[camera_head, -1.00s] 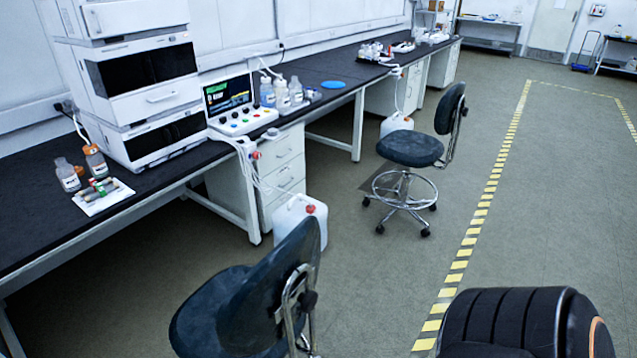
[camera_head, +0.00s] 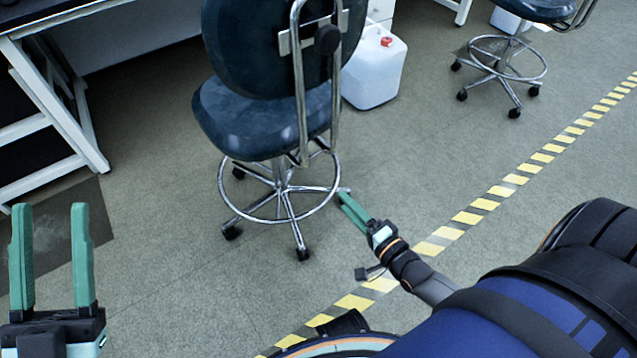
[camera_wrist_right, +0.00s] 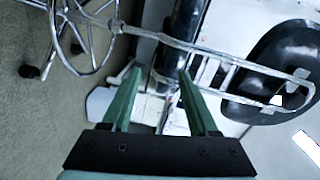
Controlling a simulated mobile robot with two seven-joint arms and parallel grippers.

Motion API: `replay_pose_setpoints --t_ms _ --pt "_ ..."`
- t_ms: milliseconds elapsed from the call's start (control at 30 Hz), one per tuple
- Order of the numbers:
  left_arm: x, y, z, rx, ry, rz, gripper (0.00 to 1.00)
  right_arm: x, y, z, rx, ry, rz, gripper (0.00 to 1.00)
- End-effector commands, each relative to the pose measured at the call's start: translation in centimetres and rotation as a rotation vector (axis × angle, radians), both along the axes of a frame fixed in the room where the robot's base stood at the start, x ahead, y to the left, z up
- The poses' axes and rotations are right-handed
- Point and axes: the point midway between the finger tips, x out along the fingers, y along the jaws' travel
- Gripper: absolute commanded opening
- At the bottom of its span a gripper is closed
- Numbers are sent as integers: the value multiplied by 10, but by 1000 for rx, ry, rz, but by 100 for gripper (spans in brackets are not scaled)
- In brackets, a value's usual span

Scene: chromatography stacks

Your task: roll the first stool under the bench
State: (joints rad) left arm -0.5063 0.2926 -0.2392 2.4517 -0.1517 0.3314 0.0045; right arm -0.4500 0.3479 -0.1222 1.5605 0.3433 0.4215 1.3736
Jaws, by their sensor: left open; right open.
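The near stool stands upright in the middle of the head view, with a dark blue seat (camera_head: 262,118), a backrest toward me, a chrome foot ring and castors. My right gripper (camera_head: 347,203) is at the right of its foot ring. In the right wrist view the green fingers (camera_wrist_right: 160,78) are apart and empty, and the stool's chrome back frame (camera_wrist_right: 240,62) crosses beyond their tips; contact cannot be told. My left gripper (camera_head: 52,210) is open and empty at lower left, away from the stool. The bench (camera_head: 80,17) is at upper left, with white legs.
A white jug with a red cap (camera_head: 375,70) stands on the floor just behind the stool. A second stool (camera_head: 507,68) is at upper right. Yellow striped floor tape (camera_head: 465,217) runs diagonally to the right. The floor left of the stool is open.

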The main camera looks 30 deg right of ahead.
Motion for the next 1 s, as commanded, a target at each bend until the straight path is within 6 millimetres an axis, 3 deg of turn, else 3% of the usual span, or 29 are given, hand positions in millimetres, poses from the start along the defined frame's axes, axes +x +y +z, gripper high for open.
replay_pose_setpoints --t_ms 33,200,367,800,1000 --pt "-7 -1 -7 -3 -48 -12 50 3 -6 -16 42 -19 -10 60" --pt "-24 -3 5 -12 -140 -34 50 8 -17 -20 140 -58 -30 60" --pt "-26 -4 3 -14 -153 -40 50 21 -18 -19 160 -69 -33 60" --pt "-24 -9 -42 15 -136 -33 50 121 -10 -19 158 -68 -32 60" --pt "-23 -11 -58 28 -129 -28 50 155 -7 -20 158 -65 -33 60"
